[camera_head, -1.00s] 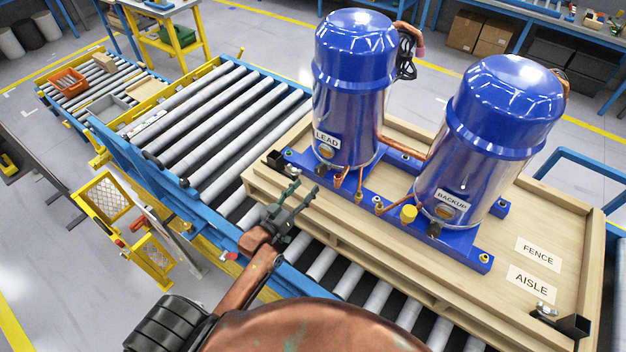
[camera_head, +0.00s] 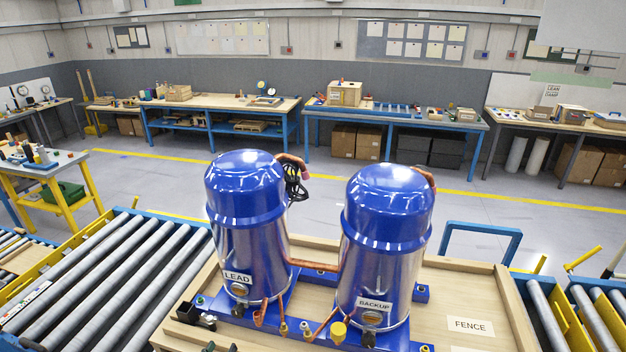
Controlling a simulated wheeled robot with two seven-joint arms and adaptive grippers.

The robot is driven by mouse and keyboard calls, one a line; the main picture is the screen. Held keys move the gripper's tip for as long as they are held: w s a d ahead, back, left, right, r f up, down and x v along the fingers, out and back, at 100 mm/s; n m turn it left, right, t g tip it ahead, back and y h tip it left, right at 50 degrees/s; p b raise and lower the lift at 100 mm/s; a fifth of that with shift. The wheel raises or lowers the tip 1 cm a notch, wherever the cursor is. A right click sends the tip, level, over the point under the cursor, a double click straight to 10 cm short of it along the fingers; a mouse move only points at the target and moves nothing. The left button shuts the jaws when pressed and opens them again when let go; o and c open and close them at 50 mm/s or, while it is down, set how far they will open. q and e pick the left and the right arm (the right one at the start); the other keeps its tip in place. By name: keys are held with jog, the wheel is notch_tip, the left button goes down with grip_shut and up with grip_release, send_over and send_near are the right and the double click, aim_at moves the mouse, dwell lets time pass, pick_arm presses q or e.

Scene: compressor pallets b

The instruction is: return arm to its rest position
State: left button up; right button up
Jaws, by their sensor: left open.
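Only the fingertips of my left gripper (camera_head: 221,347) show, at the bottom edge of the head view. They are apart, with nothing seen between them, in front of the near edge of the pallet and below the LEAD compressor. The rest of my left arm is out of the picture. My right gripper is not in view. The LEAD compressor (camera_head: 247,190) and the BACKUP compressor (camera_head: 388,210) stand upright side by side, blue-topped, on a blue base on the wooden pallet (camera_head: 490,290). A copper pipe (camera_head: 318,266) joins them.
A roller conveyor (camera_head: 110,275) lies left of the pallet, and more rollers (camera_head: 545,318) lie at the right. A blue rail (camera_head: 483,228) stands behind the pallet. Workbenches (camera_head: 215,101) line the back wall. A yellow-legged table (camera_head: 50,170) stands at the left, with open floor between.

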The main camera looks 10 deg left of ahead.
pick_arm(q)
jog(key=s+d+f+m+g, duration=0.2)
jog(key=s+f+g, duration=0.5)
jog(key=s+f, duration=0.25)
jog(key=s+a+f+g+y, duration=0.1)
jog(key=s+a+g+y, duration=0.15)
jog(key=s, duration=0.65)
jog(key=s+a+f+g+y, duration=0.1)
jog(key=s+g, duration=0.3)
jog(key=s, duration=0.6)
notch_tip(320, 180, down, 38)
jog(key=s+d+g+b, duration=0.1)
jog(key=s+g+b, duration=0.1)
jog(key=b, duration=0.5)
jog(key=s+f+b, duration=0.5)
jog(key=s+f, duration=1.3)
jog(key=f, duration=0.4)
jog(key=shift+s+d+f+m+g+h, duration=0.15)
jog(key=shift+s+f+m+g+h, duration=0.05)
jog(key=shift+s+m+g+h, duration=0.2)
